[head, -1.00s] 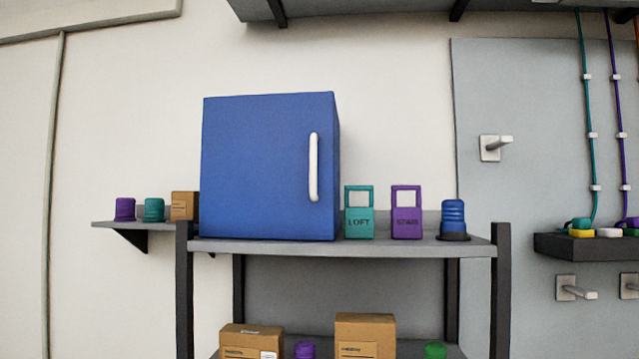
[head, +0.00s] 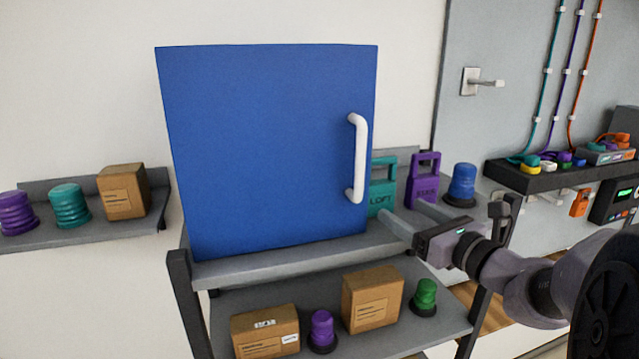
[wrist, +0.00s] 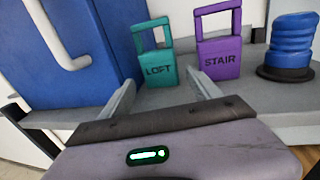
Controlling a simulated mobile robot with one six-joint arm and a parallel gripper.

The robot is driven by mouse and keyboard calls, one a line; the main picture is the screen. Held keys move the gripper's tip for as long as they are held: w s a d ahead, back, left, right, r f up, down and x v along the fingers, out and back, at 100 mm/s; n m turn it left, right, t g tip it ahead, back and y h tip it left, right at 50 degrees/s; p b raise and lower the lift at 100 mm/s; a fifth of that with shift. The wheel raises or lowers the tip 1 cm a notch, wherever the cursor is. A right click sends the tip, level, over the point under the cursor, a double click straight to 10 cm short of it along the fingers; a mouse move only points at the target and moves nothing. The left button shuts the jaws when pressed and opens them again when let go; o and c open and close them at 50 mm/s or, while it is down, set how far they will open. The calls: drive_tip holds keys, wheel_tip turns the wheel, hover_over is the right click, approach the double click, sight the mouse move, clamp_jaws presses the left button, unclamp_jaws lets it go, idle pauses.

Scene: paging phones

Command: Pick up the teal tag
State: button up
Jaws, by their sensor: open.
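The teal tag (head: 382,191) stands upright on the top shelf, right beside the blue cabinet, partly hidden behind the cabinet's edge in the head view. In the wrist view the teal tag (wrist: 158,66) shows the word LOFT and an open loop handle on top. My gripper (head: 402,220) is open and empty in front of the tag, at the shelf's front edge. In the wrist view my gripper's fingers (wrist: 163,95) are spread on either side of the tag's lower front, with the tag beyond them.
A purple STAIR tag (wrist: 219,56) stands close to the right of the teal tag. A blue ribbed object (wrist: 291,45) stands farther right. The blue cabinet (head: 265,150) with a white handle (head: 358,158) is close on the left. Boxes (head: 372,300) sit on the lower shelf.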

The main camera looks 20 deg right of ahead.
sight(383, 195)
drive_tip(key=shift+w+a, duration=0.25)
drive_tip(key=shift+w, duration=0.4)
drive_tip(key=x, duration=0.1)
drive_tip(key=p+x, duration=0.1)
drive_tip(key=x, duration=0.1)
drive_tip(key=p+x, duration=0.1)
drive_tip(key=x, duration=0.1)
drive_tip(key=shift+r, duration=0.4)
drive_tip(key=shift+w+f, duration=0.1)
drive_tip(key=shift+w, duration=0.3)
drive_tip(key=shift+s, duration=0.25)
drive_tip(key=shift+c, duration=0.2)
drive_tip(key=shift+s, duration=0.1)
drive_tip(key=c, duration=1.1)
